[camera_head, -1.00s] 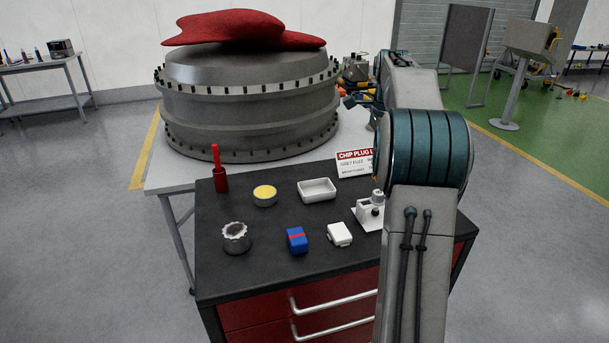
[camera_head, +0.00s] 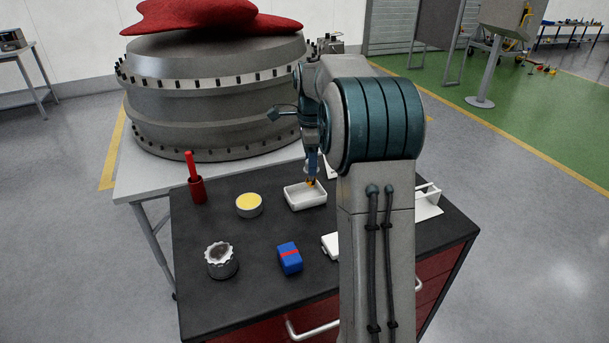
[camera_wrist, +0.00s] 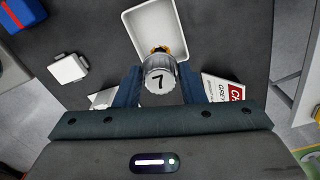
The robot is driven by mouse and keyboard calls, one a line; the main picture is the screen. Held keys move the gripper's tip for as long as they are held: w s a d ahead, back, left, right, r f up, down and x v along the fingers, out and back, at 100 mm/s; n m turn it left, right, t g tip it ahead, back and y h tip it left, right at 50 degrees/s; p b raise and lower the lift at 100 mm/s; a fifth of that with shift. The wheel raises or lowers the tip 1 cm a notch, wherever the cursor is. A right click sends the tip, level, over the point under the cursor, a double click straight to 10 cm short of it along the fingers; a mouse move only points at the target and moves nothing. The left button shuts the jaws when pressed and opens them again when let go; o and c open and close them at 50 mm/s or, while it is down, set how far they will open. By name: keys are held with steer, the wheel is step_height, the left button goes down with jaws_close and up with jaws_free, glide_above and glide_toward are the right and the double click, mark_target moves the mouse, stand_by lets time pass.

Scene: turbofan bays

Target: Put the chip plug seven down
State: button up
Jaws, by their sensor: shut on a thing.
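Chip plug seven (camera_wrist: 160,78) is a grey ribbed metal cap marked 7, with an orange and black tip on its far side. My gripper (camera_wrist: 158,86) is shut on it, one blue finger on each side. In the head view my gripper (camera_head: 312,166) points down over the white tray (camera_head: 293,207), with the orange tip at the tray's opening. The tray (camera_wrist: 139,43) lies just beyond the plug in the wrist view and looks empty where visible. I cannot tell whether the tip touches the tray floor.
On the dark bench top are a yellow-topped tin (camera_head: 249,205), a red holder (camera_head: 197,189), a ribbed grey cup (camera_head: 221,262), a blue box (camera_head: 290,258) and a small white box (camera_wrist: 68,69). A sign (camera_wrist: 222,90) stands close right of my gripper. The big engine casing (camera_head: 215,95) is behind.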

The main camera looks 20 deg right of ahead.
mark_target(306, 170)
steer(key=shift+a+f, duration=0.4)
steer(key=shift+a, duration=0.3)
steer(key=shift+f+p, duration=0.45)
steer(key=shift+f, duration=1.55)
steer(key=shift+f, duration=0.15)
steer(key=o, duration=1)
